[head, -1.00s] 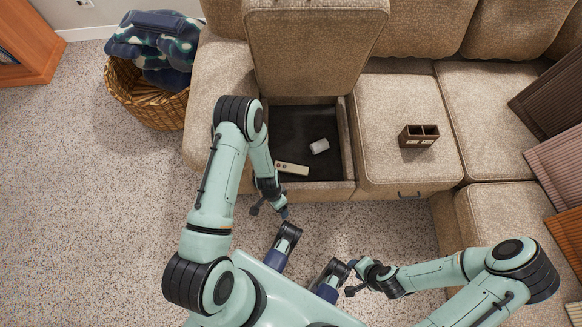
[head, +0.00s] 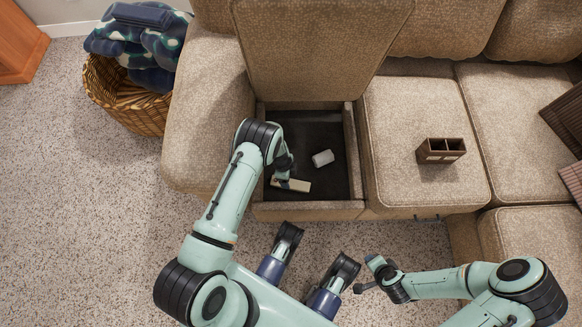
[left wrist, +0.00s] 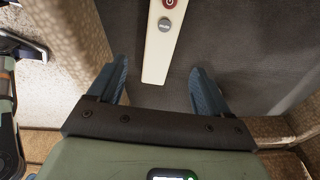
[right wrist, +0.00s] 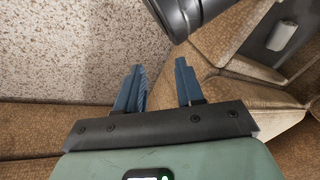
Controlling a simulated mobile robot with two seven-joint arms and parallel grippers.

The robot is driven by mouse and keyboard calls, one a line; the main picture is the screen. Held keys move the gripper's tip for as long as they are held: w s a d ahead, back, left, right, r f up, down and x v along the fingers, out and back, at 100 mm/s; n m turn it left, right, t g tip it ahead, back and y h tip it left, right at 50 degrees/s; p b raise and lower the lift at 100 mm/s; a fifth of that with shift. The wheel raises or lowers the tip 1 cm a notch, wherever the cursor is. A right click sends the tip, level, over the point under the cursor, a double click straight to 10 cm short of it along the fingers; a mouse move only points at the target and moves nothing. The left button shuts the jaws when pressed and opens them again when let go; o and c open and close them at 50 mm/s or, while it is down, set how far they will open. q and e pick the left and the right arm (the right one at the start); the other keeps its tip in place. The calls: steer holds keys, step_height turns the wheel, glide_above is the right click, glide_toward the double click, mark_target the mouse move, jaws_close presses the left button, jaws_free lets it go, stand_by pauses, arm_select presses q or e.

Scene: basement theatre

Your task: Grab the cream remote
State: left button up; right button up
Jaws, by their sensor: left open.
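The cream remote (head: 296,185) lies on the dark floor of the open sofa storage compartment (head: 335,130), near its front left. In the left wrist view the remote (left wrist: 160,45), with a red power button and a grey button, points down between my left fingers. My left gripper (head: 287,184) reaches into the compartment over the remote, hiding part of it. Its fingers (left wrist: 160,66) are open, one on each side of the remote's near end, with gaps on both sides. My right gripper (head: 366,275) is outside, in front of the sofa, open and empty in the right wrist view (right wrist: 157,68).
A small white object (head: 323,158) lies in the compartment behind the remote. The compartment's padded front rim (head: 310,211) and raised lid cushion (head: 320,50) bound it. A brown divided box (head: 441,151) stands on the seat to the right. A wicker basket (head: 125,98) stands left.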

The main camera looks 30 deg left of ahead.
mark_target(290, 183)
arm_select(q)
step_height(290, 183, down, 3)
steer(key=shift+d+r+b, duration=0.15)
steer(key=shift+r+b, duration=0.05)
steer(key=shift+b, duration=0.1)
steer(key=f, duration=0.1)
steer(key=f+b, duration=0.1)
steer(key=f, duration=0.1)
steer(key=f+b, duration=0.1)
steer(key=shift+d+f, duration=0.15)
steer(key=shift+d, duration=0.1)
steer(key=shift+w+f, duration=0.1)
steer(key=shift+f, duration=0.2)
steer(key=c, duration=1.2)
arm_select(e)
steer(key=s+f+g, duration=0.2)
steer(key=s+f, duration=0.3)
steer(key=s, duration=0.1)
steer(key=shift+d, duration=0.45)
